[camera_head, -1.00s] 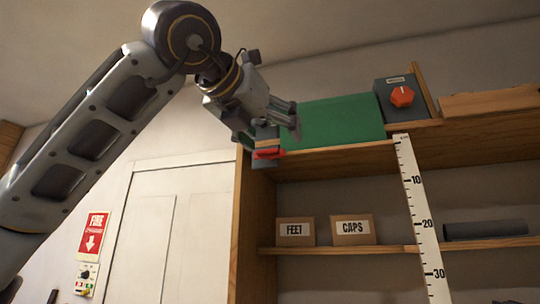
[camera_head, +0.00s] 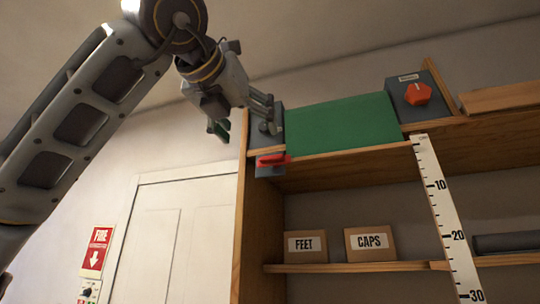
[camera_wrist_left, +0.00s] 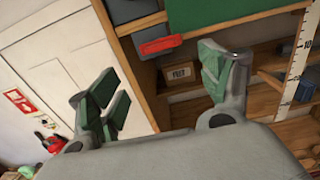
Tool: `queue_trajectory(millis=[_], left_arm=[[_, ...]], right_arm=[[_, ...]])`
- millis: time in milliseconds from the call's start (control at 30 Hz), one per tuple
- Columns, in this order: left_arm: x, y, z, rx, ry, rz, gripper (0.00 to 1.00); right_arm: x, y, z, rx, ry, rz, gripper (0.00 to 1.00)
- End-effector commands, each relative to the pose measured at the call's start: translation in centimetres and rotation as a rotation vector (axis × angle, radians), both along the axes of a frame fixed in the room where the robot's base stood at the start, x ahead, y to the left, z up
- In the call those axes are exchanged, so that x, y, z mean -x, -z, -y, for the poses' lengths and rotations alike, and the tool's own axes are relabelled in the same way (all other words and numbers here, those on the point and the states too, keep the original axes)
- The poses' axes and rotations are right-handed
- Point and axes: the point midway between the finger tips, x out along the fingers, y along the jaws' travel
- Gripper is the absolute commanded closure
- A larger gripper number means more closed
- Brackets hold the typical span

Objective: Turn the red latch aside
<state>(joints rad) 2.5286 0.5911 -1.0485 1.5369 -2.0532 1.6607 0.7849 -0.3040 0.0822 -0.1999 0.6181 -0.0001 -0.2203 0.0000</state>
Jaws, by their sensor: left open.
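The red latch (camera_head: 272,160) is a small bar on a grey block at the front left corner of the upper shelf. It looks roughly level in the head view and slightly tilted in the left wrist view (camera_wrist_left: 160,45). My left gripper (camera_head: 243,124) is above and left of the latch in the head view, open and empty. In the left wrist view its two green-padded fingers (camera_wrist_left: 158,91) are spread wide, with the latch beyond and between them. The gripper appears apart from the latch. My right gripper is out of view.
A grey box (camera_head: 268,134) and a green panel (camera_head: 345,124) are on the upper shelf. A box with a red knob (camera_head: 417,93) is farther right. Labelled cartons (camera_head: 370,243) sit below; a ruler (camera_head: 447,215) hangs down the front. A white door (camera_head: 185,235) is left.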

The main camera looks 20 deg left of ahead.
Motion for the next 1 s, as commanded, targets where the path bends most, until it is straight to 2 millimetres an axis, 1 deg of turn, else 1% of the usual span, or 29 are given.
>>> queue_trajectory(millis=[167,367,1000], left_arm=[[-0.8,0.0,0.0,0.0,-0.001,-0.002,0.21],[-2.8,-0.1,0.0,0.001,-0.002,-0.003,0.21],[-11.1,-0.1,0.3,0.0,-0.001,-0.003,0.21]], right_arm=[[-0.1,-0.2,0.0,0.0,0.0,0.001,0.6],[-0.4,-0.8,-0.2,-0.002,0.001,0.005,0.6],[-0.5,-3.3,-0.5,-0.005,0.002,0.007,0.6]])
